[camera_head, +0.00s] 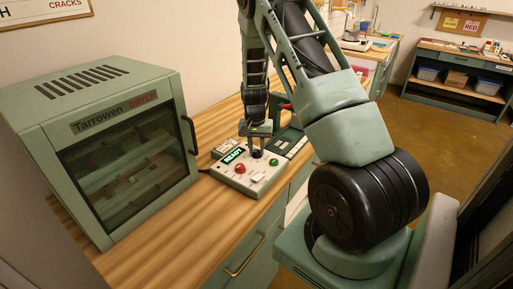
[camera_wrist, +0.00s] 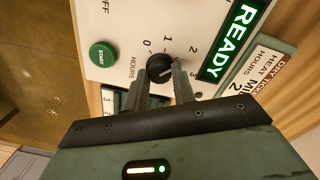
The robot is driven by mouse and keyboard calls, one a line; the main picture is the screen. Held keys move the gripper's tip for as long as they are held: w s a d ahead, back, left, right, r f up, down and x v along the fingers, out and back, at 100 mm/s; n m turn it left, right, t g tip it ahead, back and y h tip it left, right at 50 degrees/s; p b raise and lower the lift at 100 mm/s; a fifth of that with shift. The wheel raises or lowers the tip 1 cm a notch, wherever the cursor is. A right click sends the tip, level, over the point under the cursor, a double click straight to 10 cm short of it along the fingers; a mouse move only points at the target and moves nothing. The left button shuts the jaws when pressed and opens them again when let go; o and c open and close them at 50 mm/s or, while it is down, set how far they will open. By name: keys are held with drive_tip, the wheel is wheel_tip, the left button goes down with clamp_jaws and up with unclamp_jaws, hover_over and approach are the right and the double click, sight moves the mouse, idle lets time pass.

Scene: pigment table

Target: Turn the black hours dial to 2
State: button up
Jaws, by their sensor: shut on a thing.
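The black hours dial (camera_wrist: 160,67) is a round knob on a pale control panel (camera_wrist: 108,22). In the wrist view the numbers 0 to 3 curve around it and "HOURS" is printed beside it. My gripper (camera_wrist: 164,74) has one finger on each side of the dial and is shut on it. A faint pale mark shows on the dial, but I cannot tell which number it points to. In the head view my gripper (camera_head: 256,151) reaches down from above onto the panel box (camera_head: 262,188) and partly hides the dial.
The panel has a lit "READY" display (camera_wrist: 236,40), a green START button (camera_wrist: 103,54) and a red knob (camera_head: 239,169). A green glass-fronted Tarrowen cabinet (camera_head: 125,160) stands left of the panel on the wooden counter (camera_head: 175,235). A printed card (camera_wrist: 265,68) lies beside the panel.

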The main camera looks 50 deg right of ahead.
sight(254, 151)
drive_tip(key=o, duration=1)
drive_tip(key=shift+r, duration=0.1)
wheel_tip(254, 151, up, 17)
drive_tip(key=b, duration=0.2)
drive_tip(key=shift+w+a+r+b, duration=0.15)
drive_tip(key=shift+w+b, duration=0.15)
drive_tip(key=shift+a, duration=0.1)
drive_tip(key=s+a+r+n+y, duration=0.2)
drive_tip(key=a+n, duration=0.7)
drive_tip(key=a, duration=1.8)
drive_tip(key=s+a+f+n, duration=0.1)
drive_tip(key=s+a+n, duration=0.4)
drive_tip(key=s+a, duration=0.3)
drive_tip(key=s+a+f+n+h, duration=0.1)
drive_tip(key=s+a+n, duration=0.4)
drive_tip(key=s, duration=0.9)
drive_tip(key=a, duration=0.3)
drive_tip(key=shift+s+a+f+n, duration=0.15)
drive_tip(key=shift+a+f+n, duration=0.1)
drive_tip(key=shift+n, duration=0.05)
